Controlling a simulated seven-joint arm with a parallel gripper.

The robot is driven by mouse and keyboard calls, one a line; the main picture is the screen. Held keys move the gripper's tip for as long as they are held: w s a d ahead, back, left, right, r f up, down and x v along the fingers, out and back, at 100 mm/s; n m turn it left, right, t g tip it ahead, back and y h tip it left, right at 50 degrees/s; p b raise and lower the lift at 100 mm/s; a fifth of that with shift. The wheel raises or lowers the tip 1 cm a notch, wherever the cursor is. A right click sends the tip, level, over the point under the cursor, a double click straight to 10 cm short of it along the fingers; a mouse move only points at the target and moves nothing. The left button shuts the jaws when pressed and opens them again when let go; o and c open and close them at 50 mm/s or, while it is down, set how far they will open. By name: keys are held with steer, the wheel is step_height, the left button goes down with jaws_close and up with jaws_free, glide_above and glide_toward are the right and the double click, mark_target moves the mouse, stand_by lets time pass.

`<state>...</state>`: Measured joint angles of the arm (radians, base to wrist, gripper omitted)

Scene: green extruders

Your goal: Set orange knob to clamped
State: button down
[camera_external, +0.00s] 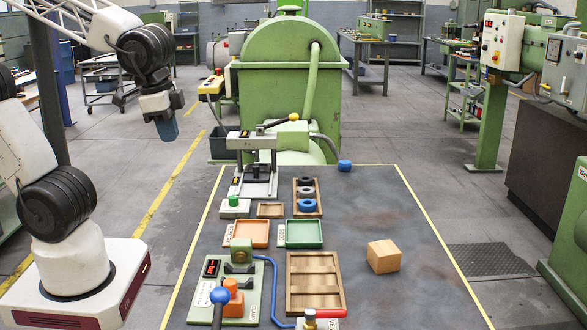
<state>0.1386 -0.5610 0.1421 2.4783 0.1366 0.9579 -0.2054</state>
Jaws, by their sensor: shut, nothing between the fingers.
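The orange knob (231,286) stands upright on an orange block (233,304) on a small green fixture plate (250,283) near the front left of the table. Which setting it is at cannot be read. A lever with a blue ball (220,295) stands just left of it and overlaps part of the orange block. My gripper (167,130) hangs above the floor to the left of the table's far end, pointing down. It is shut and empty, high up and well apart from the knob.
A green block-shaped part (241,251) and a dark display (211,268) sit on the same plate. A blue hose (274,290) runs along its right. A wooden tray (289,283), a red-handled valve (328,314) and a wooden cube (383,256) lie right.

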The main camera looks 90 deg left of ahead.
steer(key=w+d+f+t+y, duration=0.1)
steer(key=w+d+f+y, duration=0.25)
steer(key=d+f, duration=0.35)
steer(key=w+d+f+y, duration=0.2)
steer(key=w+d+f, duration=0.3)
steer(key=d, duration=0.5)
steer(key=d+f+m+t+h, duration=0.1)
steer(key=d+t+h, duration=0.1)
steer(key=d, duration=0.9)
steer(key=shift+s+f+m+t, duration=0.25)
steer(key=shift+f+m+t, duration=0.15)
steer(key=shift+t, duration=0.3)
steer(key=shift+a, duration=0.1)
glide_toward(236, 300)
steer(key=shift+x, duration=2.15)
steer(key=shift+a, duration=1.75)
